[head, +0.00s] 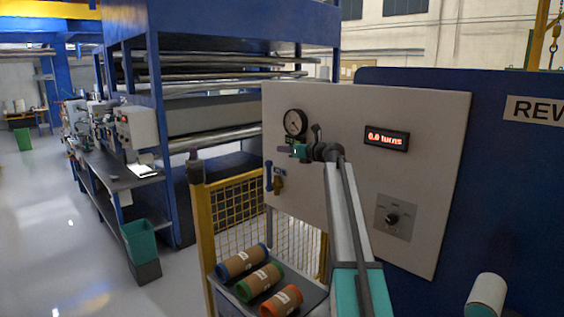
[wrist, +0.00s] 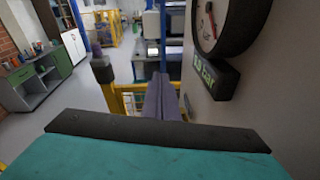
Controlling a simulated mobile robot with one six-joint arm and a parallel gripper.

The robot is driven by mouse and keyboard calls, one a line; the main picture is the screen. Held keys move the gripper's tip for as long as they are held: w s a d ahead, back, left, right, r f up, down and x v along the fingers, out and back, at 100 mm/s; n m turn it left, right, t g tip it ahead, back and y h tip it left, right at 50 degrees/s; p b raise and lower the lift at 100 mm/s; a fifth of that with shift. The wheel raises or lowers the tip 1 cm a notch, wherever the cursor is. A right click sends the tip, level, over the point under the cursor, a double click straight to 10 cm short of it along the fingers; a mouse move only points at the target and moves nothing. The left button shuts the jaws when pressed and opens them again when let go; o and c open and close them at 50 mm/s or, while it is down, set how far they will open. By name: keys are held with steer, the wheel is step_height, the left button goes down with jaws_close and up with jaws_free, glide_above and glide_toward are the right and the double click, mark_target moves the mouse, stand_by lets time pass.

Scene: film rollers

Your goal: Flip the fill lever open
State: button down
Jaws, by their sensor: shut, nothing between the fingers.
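A blue lever (head: 269,176) stands upright beside a brass valve (head: 279,185) low on the left part of the pale panel (head: 350,200). I take it to be the fill lever. My gripper (head: 284,149) is in front of the panel, just above the lever and below the round gauge (head: 295,122), pointing left and apart from the lever. In the wrist view its grey fingers (wrist: 164,96) are shut together with nothing between them.
A lit display (head: 386,138) reads "0.0 turns", with a black knob (head: 392,219) below it. A yellow post (head: 203,240) and mesh fence (head: 235,205) stand left of the panel. Several cardboard rolls (head: 260,281) lie on a tray below. Open floor (head: 60,220) lies at left.

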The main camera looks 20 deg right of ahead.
steer(key=shift+s+r, duration=0.25)
steer(key=shift+r, duration=0.65)
